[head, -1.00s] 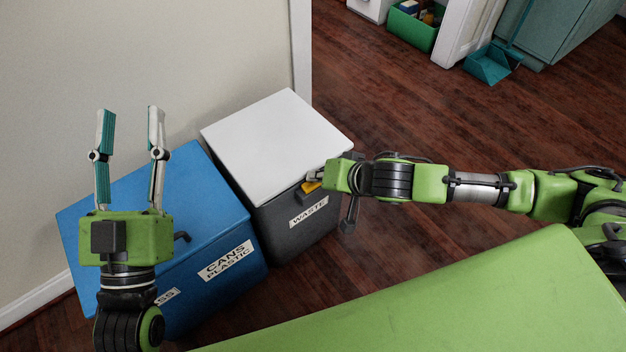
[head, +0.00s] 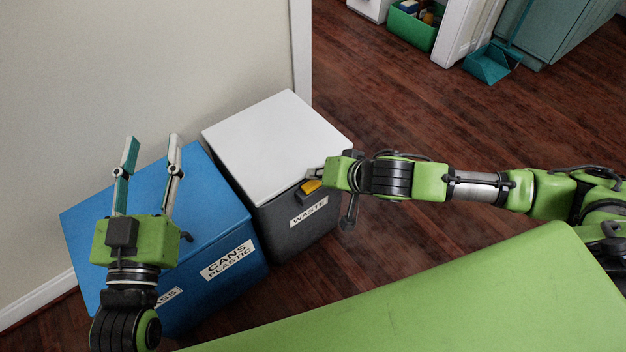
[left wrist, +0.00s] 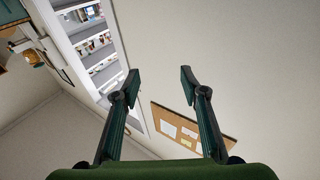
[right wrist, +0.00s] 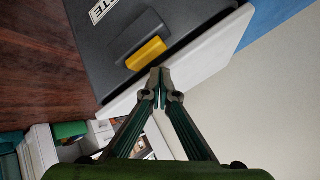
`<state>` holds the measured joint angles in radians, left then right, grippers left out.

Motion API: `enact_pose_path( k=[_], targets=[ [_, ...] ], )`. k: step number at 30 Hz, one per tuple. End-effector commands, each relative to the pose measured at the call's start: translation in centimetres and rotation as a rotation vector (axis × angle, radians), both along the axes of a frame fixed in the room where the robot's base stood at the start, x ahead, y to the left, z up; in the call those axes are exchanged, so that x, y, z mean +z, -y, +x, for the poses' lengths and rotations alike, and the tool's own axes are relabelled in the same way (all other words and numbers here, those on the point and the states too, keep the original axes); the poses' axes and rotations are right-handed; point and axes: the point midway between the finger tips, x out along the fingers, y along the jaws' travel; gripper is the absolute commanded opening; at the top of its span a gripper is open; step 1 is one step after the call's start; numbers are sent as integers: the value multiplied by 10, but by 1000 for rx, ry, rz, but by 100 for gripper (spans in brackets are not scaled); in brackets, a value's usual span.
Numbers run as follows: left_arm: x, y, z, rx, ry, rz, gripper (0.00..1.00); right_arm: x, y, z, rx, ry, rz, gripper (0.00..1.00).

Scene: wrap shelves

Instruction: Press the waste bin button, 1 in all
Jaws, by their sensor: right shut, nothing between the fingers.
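The waste bin (head: 275,222) is dark grey with a white lid (head: 275,145) and a "WASTE" label on its front. Its yellow button (head: 311,187) sits on the front just below the lid; it also shows in the right wrist view (right wrist: 146,53). My right gripper (right wrist: 160,72) is shut and empty, its tips close to the button's edge beside the lid rim; I cannot tell whether they touch it. In the head view the right fingers are mostly hidden behind the wrist. My left gripper (head: 152,140) is open and empty, raised above the blue bin.
A blue bin (head: 215,205) labelled "CANS PLASTIC" stands left of the waste bin, by the wall (head: 150,60). A green surface (head: 420,300) fills the front right. A green box (head: 412,30) and a teal dustpan (head: 492,64) are at the back. Wooden floor is clear to the right.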

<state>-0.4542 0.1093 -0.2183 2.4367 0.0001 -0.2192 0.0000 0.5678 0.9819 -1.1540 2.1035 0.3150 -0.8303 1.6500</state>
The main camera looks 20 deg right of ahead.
Motion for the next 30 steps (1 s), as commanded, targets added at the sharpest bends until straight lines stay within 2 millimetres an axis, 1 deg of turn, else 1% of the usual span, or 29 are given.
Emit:
enact_pose_path(
  k=[14, 30],
  targets=[
    [-48, -6, 0, 14, -223, 58, 40, 9, 0, 0, -1, 0, 1, 0],
    [-100, -17, -13, 29, -464, 117, 40, 18, 0, 0, 0, 0, 0, 0]
  ],
)
